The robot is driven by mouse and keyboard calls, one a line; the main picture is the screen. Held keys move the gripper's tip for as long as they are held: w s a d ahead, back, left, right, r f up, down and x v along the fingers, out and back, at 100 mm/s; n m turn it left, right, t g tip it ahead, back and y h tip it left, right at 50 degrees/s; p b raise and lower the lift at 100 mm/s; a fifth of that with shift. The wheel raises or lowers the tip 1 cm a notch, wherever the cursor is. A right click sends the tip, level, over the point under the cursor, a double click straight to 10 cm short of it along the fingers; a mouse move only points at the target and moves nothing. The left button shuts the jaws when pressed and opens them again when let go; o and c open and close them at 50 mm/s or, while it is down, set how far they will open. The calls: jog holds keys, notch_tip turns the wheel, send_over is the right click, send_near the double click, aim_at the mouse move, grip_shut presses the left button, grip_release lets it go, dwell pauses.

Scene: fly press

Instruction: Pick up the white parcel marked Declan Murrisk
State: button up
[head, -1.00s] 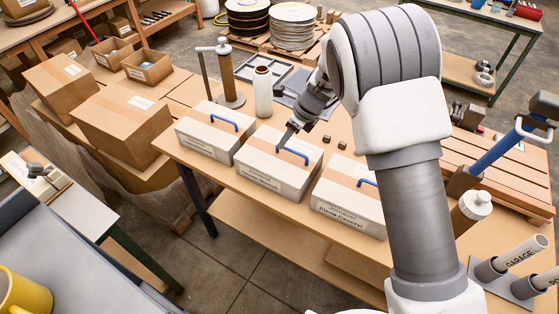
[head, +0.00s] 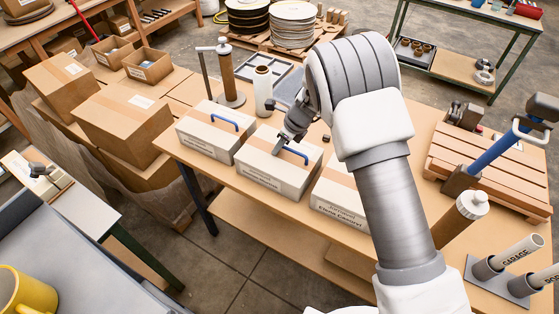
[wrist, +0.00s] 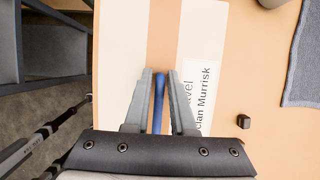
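The white parcel marked "clan Murrisk" in its readable part (wrist: 204,60) fills the middle of the wrist view, with a brown tape strip and a blue handle (wrist: 158,98). In the head view it is the middle of three white parcels (head: 270,172) on the bench; its label is too small to read there. My gripper (wrist: 159,74) is over its top, one finger on each side of the handle, with narrow gaps showing. In the head view my gripper (head: 280,148) is at the handle's rear left end. The parcel rests on the bench.
A white parcel (head: 212,134) stands close on the left, and another, marked Elena Casaval or similar (head: 335,196), on the right, partly behind my arm. A white bottle (head: 263,92) and a dispenser post (head: 228,78) stand behind. A small dark block (wrist: 243,121) lies nearby.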

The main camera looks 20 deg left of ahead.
grip_shut()
dwell(0.8)
jog(key=shift+r, duration=0.15)
dwell(0.3)
